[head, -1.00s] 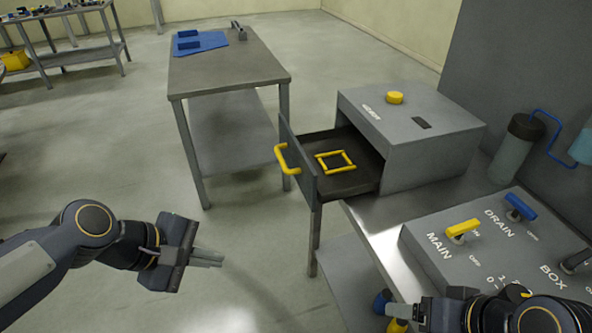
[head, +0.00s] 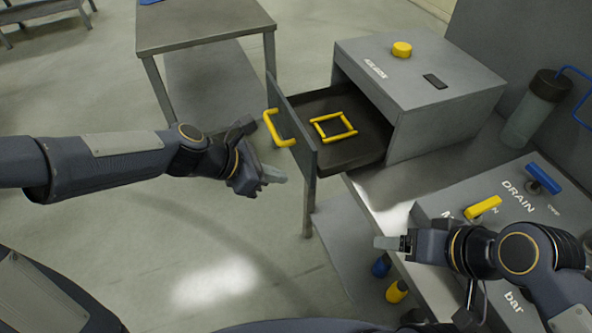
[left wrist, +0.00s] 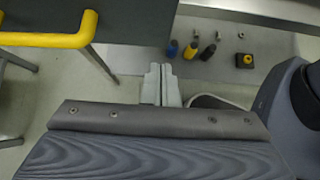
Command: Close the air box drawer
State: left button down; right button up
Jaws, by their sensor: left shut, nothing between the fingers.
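The grey air box (head: 420,80) stands on the bench with its drawer (head: 345,145) pulled well out to the left. The drawer front has a yellow handle (head: 278,127), and a yellow square frame (head: 333,126) lies inside the drawer. My left gripper (head: 274,175) is shut and empty, just left of the drawer front and below the handle, apart from it as far as I can tell. In the left wrist view the handle (left wrist: 60,38) is at upper left and the shut fingers (left wrist: 161,85) point at the drawer front's lower area. My right gripper (head: 385,242) is over the bench's front edge; its finger gap is unclear.
A valve panel with a blue lever (head: 543,180) and a yellow lever (head: 483,207) is at right, beneath my right arm. A second table (head: 205,25) stands behind left. The floor left of the drawer is open.

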aim_at(309, 172)
pick_arm(q)
jog(key=shift+w+d+f+p, duration=0.15)
jog(key=shift+w+d, duration=0.1)
jog(key=shift+d, duration=0.5)
jog(key=shift+w+d+f+p, duration=0.1)
jog(key=shift+w+d, duration=0.1)
jog(key=shift+d, duration=0.6)
jog(key=shift+w+d+f+p, duration=0.15)
jog(key=shift+w+d, duration=0.1)
jog(key=shift+d, duration=0.5)
jog(key=shift+r, duration=0.1)
jog(key=shift+w+d, duration=0.1)
jog(key=shift+d, duration=0.25)
jog(key=w+d+p, duration=0.1)
jog(key=d+p, duration=0.2)
jog(key=d, duration=0.2)
jog(key=w+d+p, duration=0.2)
jog(key=d+p, duration=0.1)
jog(key=d, duration=0.3)
jog(key=w+d+p, duration=0.2)
jog(key=d, duration=0.4)
jog(key=shift+w+p, duration=0.25)
jog(key=shift+p, duration=0.15)
jog(key=shift+w+d, duration=0.1)
jog(key=shift+d, duration=0.1)
jog(key=shift+d+r, duration=0.1)
